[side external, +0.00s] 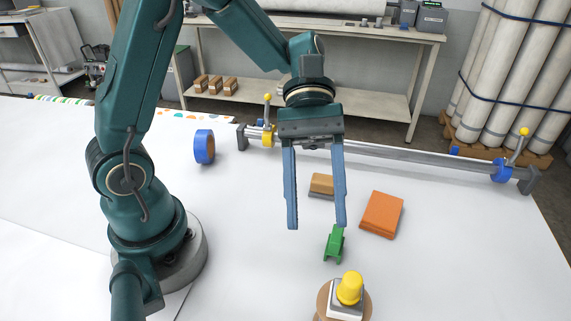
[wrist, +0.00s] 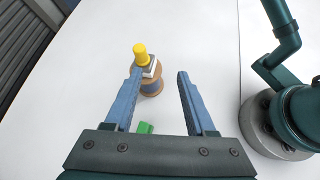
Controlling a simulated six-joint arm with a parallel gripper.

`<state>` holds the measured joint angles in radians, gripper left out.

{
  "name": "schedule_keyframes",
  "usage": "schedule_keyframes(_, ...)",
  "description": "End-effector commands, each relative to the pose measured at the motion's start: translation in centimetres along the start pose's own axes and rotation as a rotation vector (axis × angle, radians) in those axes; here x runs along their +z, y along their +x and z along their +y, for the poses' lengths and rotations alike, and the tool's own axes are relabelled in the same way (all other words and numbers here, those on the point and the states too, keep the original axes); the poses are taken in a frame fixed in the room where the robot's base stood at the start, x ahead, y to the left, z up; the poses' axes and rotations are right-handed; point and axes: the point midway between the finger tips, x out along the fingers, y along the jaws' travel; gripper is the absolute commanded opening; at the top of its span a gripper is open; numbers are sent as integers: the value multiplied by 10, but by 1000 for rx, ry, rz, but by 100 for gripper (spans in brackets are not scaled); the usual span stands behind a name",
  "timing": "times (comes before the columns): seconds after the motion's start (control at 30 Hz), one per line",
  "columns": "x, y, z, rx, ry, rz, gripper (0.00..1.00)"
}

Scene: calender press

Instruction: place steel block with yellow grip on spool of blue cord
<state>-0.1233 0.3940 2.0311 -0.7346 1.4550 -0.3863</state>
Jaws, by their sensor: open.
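The steel block (side external: 345,312) with its yellow grip (side external: 350,287) stands upright on top of the spool (side external: 322,312) at the bottom edge of the side view. In the wrist view the yellow grip (wrist: 140,52) and block (wrist: 150,68) sit on the upper flange of the spool (wrist: 152,86), a little off its middle. A bluish band of cord shows between the tan flanges. My gripper (side external: 317,227) is open and empty, pointing down, behind and above the spool and apart from it. In the wrist view the gripper (wrist: 160,74) has nothing between its fingers.
A green tool (side external: 334,243), an orange pad (side external: 382,215) and a tan-topped block (side external: 322,185) lie on the white table near my gripper. A blue roll (side external: 204,146) stands farther left. A metal rail (side external: 400,156) with collars runs along the back.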

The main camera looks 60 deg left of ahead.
Motion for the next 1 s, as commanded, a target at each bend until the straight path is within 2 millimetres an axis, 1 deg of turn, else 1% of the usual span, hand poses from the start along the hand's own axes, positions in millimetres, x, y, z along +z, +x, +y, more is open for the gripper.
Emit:
schedule_keyframes(0.03,4,-2,-9,-19,74,88,55)
schedule_keyframes(0.1,3,-4,-21,-51,172,208,55)
schedule_keyframes(0.3,-4,-18,-52,-148,454,553,55)
schedule_keyframes(0.43,-10,-33,-68,-216,634,779,55)
schedule_keyframes(0.6,-16,-55,-80,-302,833,1045,55)
schedule_keyframes(0.7,-17,-66,-84,-341,911,1156,55)
schedule_keyframes(0.8,-17,-72,-86,-368,957,1224,55)
schedule_keyframes(1.0,-18,-75,-86,-384,981,1256,55)
